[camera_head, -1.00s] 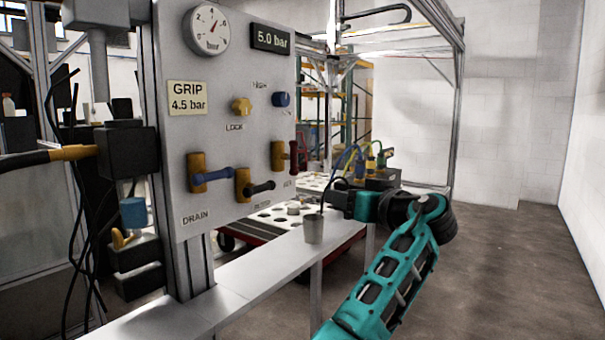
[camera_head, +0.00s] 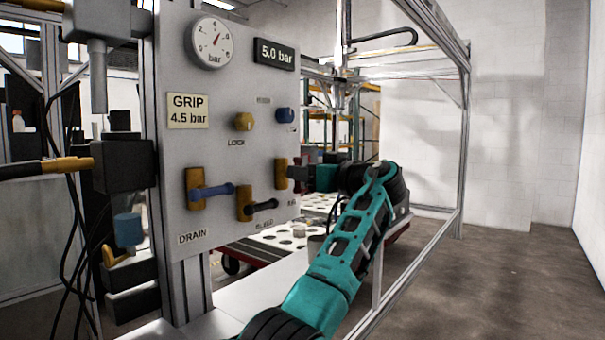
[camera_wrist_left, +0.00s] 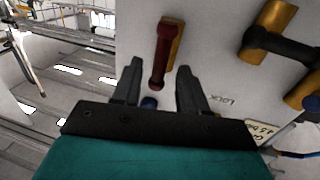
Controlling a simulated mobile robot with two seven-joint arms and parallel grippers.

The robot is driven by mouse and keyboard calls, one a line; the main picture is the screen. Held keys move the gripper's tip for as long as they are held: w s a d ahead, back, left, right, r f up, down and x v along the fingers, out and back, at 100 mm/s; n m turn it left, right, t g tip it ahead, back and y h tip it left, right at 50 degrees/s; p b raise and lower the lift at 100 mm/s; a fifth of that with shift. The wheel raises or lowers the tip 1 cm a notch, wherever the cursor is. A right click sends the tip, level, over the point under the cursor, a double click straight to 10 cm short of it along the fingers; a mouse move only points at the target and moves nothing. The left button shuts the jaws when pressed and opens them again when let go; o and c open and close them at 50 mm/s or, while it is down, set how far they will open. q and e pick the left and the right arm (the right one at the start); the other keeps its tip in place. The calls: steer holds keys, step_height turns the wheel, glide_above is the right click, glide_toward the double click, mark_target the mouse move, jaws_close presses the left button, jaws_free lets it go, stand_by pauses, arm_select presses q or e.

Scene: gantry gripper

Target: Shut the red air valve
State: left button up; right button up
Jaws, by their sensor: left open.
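The red air valve is on the right edge of the upright panel. My left gripper (camera_head: 296,173) is open at the valve, with one finger to each side of the handle's line in the wrist view (camera_wrist_left: 158,72). I cannot tell whether a finger touches it. My right gripper is not in view.
The panel (camera_head: 215,120) also carries a blue-handled valve (camera_head: 212,191), a black-handled valve (camera_head: 262,207), a yellow knob (camera_head: 244,122) and a blue knob (camera_head: 284,115). A gauge (camera_head: 209,42) sits above. A perforated table (camera_head: 275,240) stands behind. Floor at right is clear.

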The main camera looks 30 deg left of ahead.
arm_select(q)
steer(key=shift+w+a, duration=0.2)
steer(key=shift+a, duration=0.45)
steer(key=shift+c, duration=0.4)
jaws_close()
